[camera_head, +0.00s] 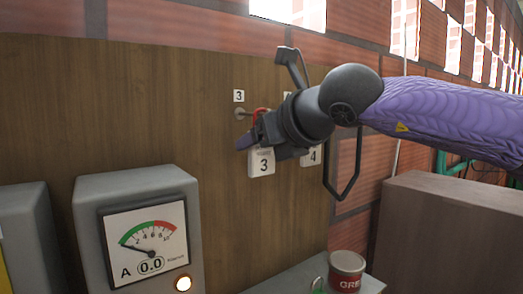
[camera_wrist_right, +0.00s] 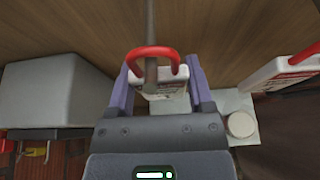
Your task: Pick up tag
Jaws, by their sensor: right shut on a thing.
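A white tag marked 3 (camera_head: 261,167) with a red loop hangs at the wooden board. My right gripper (camera_head: 250,138) reaches in from the right and is shut on this tag. In the right wrist view the tag (camera_wrist_right: 160,88) sits between the two purple fingers of the gripper (camera_wrist_right: 160,82). Its red loop (camera_wrist_right: 151,50) is around or against a grey peg; I cannot tell if it is free of it. A second white tag marked 4 (camera_head: 312,157) hangs just right, partly behind the gripper. My left gripper is not in view.
The wooden board (camera_head: 150,110) carries a small label 3 (camera_head: 239,95) above a peg (camera_head: 241,113). A grey ammeter box (camera_head: 135,190) stands at lower left. A red can (camera_head: 346,270) is at lower right, near a brown cabinet (camera_head: 450,220).

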